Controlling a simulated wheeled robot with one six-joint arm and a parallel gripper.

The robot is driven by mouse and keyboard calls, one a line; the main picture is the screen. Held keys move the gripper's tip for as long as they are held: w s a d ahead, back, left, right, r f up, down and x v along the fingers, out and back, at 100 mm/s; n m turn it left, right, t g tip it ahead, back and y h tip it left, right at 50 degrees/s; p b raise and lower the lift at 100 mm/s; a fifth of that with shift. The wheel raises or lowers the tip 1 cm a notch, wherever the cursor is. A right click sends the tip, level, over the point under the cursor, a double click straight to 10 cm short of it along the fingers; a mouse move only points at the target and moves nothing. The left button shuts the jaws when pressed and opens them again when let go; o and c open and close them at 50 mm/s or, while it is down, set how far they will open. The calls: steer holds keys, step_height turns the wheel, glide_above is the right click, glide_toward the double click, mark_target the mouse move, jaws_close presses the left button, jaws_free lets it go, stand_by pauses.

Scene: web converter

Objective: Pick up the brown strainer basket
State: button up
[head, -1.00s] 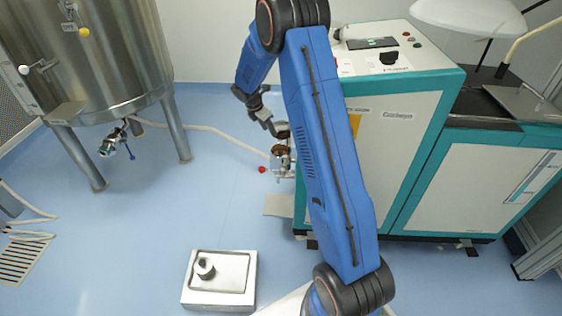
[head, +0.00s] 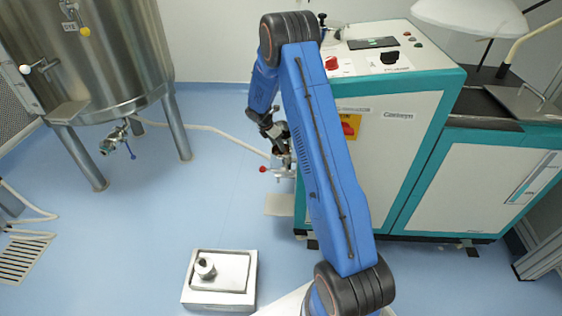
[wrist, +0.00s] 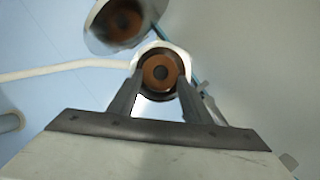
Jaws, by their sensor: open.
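The brown strainer basket (wrist: 150,73) shows in the wrist view as a round brown ring with a dark centre. It sits inside a pale, round-rimmed housing. My gripper (wrist: 160,80) is open, with one finger on each side of the basket in the picture. I cannot tell whether the fingers touch it or are still above it. In the head view my gripper (head: 277,135) is over the small metal housing (head: 283,171) beside the machine. My arm and gripper hide the basket there.
A round metal piece with a brown inside (wrist: 118,22) is just beyond the housing. The teal and white machine (head: 390,150) stands close on the right. A steel tank (head: 90,60) is at left. A steel box (head: 220,300) rests on the floor in front. A white hose (head: 215,133) runs behind.

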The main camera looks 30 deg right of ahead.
mark_target(280, 152)
steer(key=x, duration=0.4)
steer(key=shift+f, duration=0.4)
jaws_close()
